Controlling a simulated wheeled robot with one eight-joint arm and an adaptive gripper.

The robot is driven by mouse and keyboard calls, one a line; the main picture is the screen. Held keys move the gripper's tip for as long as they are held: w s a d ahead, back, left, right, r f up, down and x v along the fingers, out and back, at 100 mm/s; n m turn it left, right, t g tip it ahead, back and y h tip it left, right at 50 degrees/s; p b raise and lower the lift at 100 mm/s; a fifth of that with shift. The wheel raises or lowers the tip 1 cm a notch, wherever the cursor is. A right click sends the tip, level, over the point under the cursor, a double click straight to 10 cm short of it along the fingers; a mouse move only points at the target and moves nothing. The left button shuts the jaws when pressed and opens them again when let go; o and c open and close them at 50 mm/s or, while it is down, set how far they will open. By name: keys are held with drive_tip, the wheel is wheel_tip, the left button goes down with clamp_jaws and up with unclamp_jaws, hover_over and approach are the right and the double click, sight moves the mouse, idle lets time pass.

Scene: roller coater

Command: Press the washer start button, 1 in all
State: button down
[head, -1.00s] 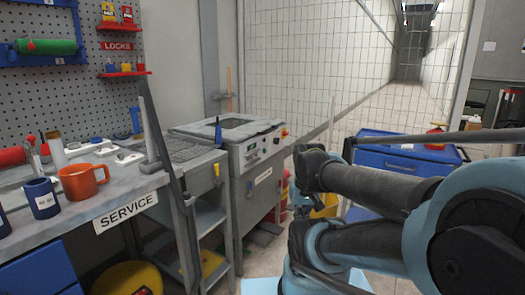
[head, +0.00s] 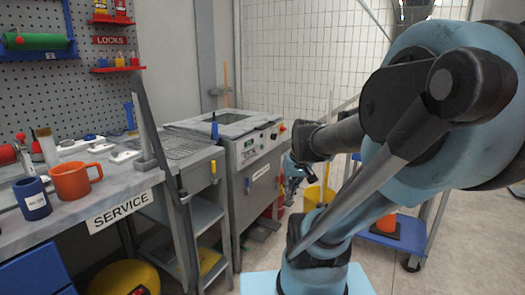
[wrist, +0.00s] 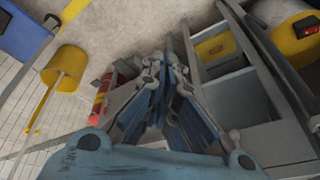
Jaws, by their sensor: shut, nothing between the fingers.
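The washer (head: 257,185) is a grey floor machine with an open-looking top basin and a sloped control panel (head: 262,143) in the head view. The panel carries a small green display, small controls and an orange-red knob (head: 282,128) at its right end. Which control is the start button is too small to tell. My gripper (head: 291,190) hangs in front of the washer's right side, below the panel and apart from it. In the wrist view my gripper (wrist: 166,65) has its fingers together and empty; the panel cannot be made out there.
The service bench (head: 125,185) at left holds an orange mug (head: 75,181) and a blue mug (head: 32,199). A grey shelf unit (head: 207,222) stands between bench and washer.

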sight(262, 147)
drive_tip(key=w+r+n+t+y, duration=0.1)
drive_tip(key=w+r+t, duration=0.15)
drive_tip(key=w, duration=1.05)
drive_tip(key=w+d+f+n+t+y, duration=0.1)
drive_tip(key=w+d+f+t, duration=0.1)
drive_tip(key=w, duration=1.3)
drive_tip(key=w+d+f+n+t+y, duration=0.1)
drive_tip(key=w+d+f, duration=0.3)
drive_tip(key=w, duration=1.1)
drive_tip(key=shift+w+t, duration=0.15)
drive_tip(key=shift+t, duration=0.4)
drive_tip(key=shift+r, duration=0.1)
drive_tip(key=w+a, duration=0.5)
drive_tip(key=a, duration=0.2)
drive_tip(key=shift+w+a, duration=0.1)
drive_tip(key=shift+a, duration=0.05)
drive_tip(key=shift+w+a, duration=0.15)
drive_tip(key=shift+a, duration=0.1)
